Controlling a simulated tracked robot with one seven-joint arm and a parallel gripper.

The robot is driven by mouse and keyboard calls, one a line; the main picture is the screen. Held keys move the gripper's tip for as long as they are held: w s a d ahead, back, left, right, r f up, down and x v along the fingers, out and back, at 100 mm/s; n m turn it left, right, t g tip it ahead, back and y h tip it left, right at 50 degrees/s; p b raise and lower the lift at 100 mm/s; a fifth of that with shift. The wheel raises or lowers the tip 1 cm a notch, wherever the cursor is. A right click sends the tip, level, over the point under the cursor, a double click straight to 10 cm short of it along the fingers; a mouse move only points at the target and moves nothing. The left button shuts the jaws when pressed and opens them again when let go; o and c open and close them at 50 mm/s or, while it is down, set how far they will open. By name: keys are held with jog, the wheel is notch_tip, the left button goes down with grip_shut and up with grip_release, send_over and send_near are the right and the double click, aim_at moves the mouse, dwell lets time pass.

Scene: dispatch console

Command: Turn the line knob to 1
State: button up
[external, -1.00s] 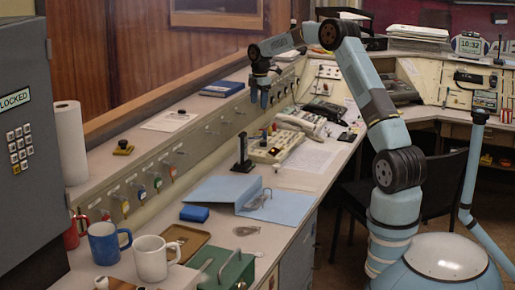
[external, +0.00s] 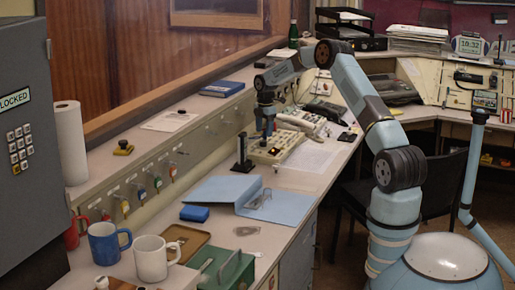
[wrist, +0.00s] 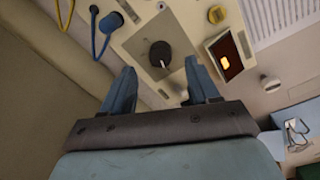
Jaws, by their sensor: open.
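A black round knob (wrist: 160,53) with a short white pointer mark sits on a grey plate on the cream console unit (wrist: 128,42). The mark is on the knob's side toward my gripper. No numbers are readable around it. My gripper (wrist: 160,76) is open and empty in the wrist view, with the knob just beyond its fingertips, between their lines. I see no contact. In the external view my gripper (external: 267,134) points down low over the same cream unit (external: 287,143), and the knob is not clearly visible there.
A black upright stand (external: 242,155) is close left of my gripper. A blue folder (external: 225,191) lies in front.

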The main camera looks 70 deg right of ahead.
aim_at(263, 141)
jog(key=shift+w+f, duration=0.1)
jog(key=shift+f, duration=2.3)
jog(key=shift+c, duration=0.2)
jog(key=c, duration=1)
jog(key=shift+m, duration=0.4)
jog(key=m, duration=0.4)
jog(key=shift+a+m, duration=0.1)
jog(key=shift+m, duration=2.4)
jog(key=shift+r, duration=0.1)
